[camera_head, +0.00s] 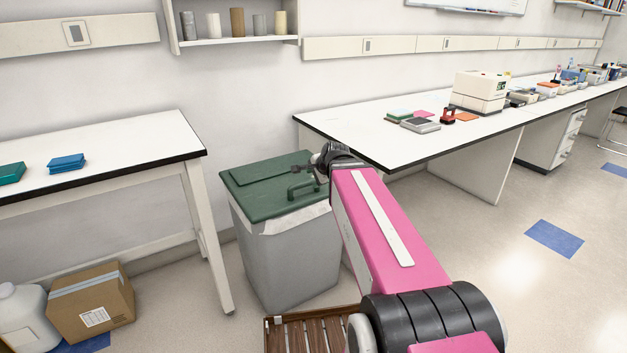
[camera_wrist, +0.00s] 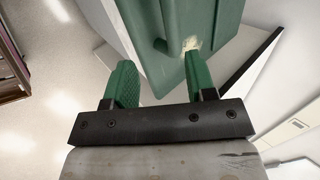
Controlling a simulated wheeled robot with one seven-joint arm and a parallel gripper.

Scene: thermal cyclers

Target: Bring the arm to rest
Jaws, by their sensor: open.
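My pink arm reaches forward from the lower right in the head view. Its far end lies in front of the grey bin (camera_head: 281,258) with the green lid (camera_head: 262,180). My gripper shows clearly in the wrist view (camera_wrist: 158,75), with two green fingers set apart and nothing between them. The bin's green lid (camera_wrist: 212,22) fills the top of the wrist view, close beyond the fingers. I cannot tell whether a finger touches it.
A white table (camera_head: 110,150) with blue and green boxes stands at left. A long bench (camera_head: 350,122) with a white cycler (camera_head: 480,92) runs at right. The floor at right is clear.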

